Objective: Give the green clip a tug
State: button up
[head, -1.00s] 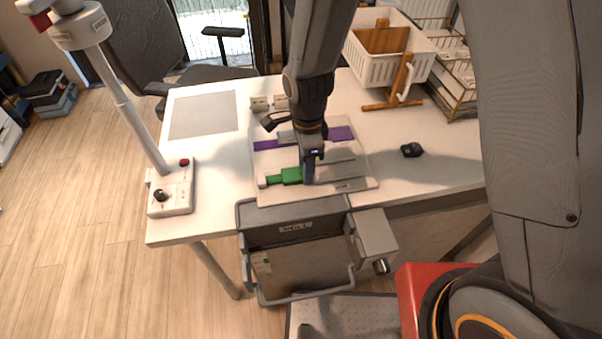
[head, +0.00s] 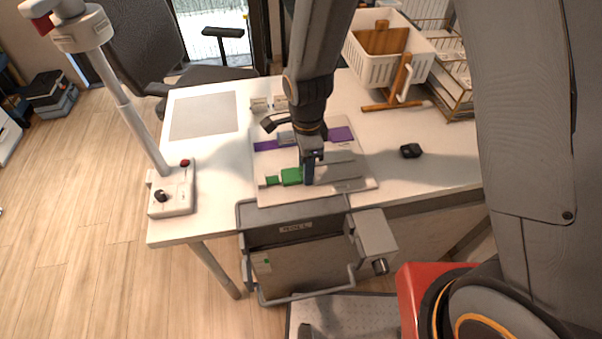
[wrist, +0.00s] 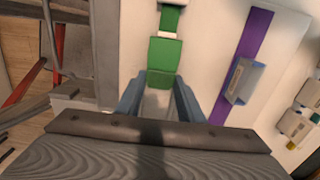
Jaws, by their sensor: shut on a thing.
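The green clip (head: 291,176) is a green block lying on a pale board (head: 275,196) on the white table. A smaller green piece (head: 271,181) lies in line with it to the left. In the wrist view the clip (wrist: 165,56) sits right at the tips of my gripper (wrist: 160,84), with the smaller green piece beyond it. My gripper (head: 309,170) points down at the clip's right end. Its blue fingers are shut on the clip, with a pale grey strip showing between them. The exact contact is partly hidden.
A purple strip (wrist: 243,62) with a blue-grey clip (wrist: 243,80) runs beside the green one. Grey strips lie to the right. A black object (head: 411,150), a white basket (head: 376,67) and a control box (head: 172,189) stand around the board.

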jog(key=o, duration=1.6)
jog(key=shift+a, duration=0.1)
jog(key=shift+c, duration=0.2)
jog(key=shift+r+p, duration=2.7)
jog(key=shift+r, duration=0.35)
